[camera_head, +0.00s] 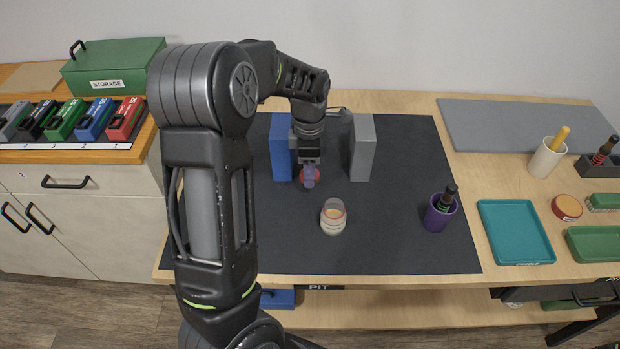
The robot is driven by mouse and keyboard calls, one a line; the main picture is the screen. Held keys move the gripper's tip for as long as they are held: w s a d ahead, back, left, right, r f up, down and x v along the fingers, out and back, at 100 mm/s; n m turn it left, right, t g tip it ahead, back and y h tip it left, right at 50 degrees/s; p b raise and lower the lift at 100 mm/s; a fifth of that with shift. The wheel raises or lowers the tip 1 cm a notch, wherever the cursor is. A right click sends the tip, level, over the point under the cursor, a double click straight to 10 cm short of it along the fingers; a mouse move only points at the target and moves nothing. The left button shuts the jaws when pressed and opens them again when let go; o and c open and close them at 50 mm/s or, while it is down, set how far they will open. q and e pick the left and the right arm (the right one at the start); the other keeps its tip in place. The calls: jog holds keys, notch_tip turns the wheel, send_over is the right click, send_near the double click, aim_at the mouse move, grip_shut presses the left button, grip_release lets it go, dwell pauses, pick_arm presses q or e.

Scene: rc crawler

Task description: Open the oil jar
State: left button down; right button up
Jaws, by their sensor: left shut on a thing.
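A small rounded jar (333,222) with a see-through upper part and amber contents stands on the dark mat. I take it to be the oil jar, though no label shows. My left gripper (309,182) is behind and a little left of it, pointing down between a blue block and a grey block. It is shut on a red round thing (316,175), perhaps a lid, mostly hidden by the fingers. The gripper is apart from the jar in the picture. My right gripper cannot be made out.
The blue block (280,148) and grey block (362,149) stand close on either side of my left gripper. A purple cup (434,220) holds a dark bottle (447,198). A teal tray (515,232) lies right. The mat's front (390,255) is clear.

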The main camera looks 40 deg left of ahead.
pick_arm(q)
jog(key=shift+f, duration=1.85)
jog(key=shift+f, duration=0.2)
jog(key=c, duration=0.8)
grip_release()
notch_tip(320, 180, up, 12)
jog(key=shift+r, duration=0.2)
jog(key=shift+s, duration=0.1)
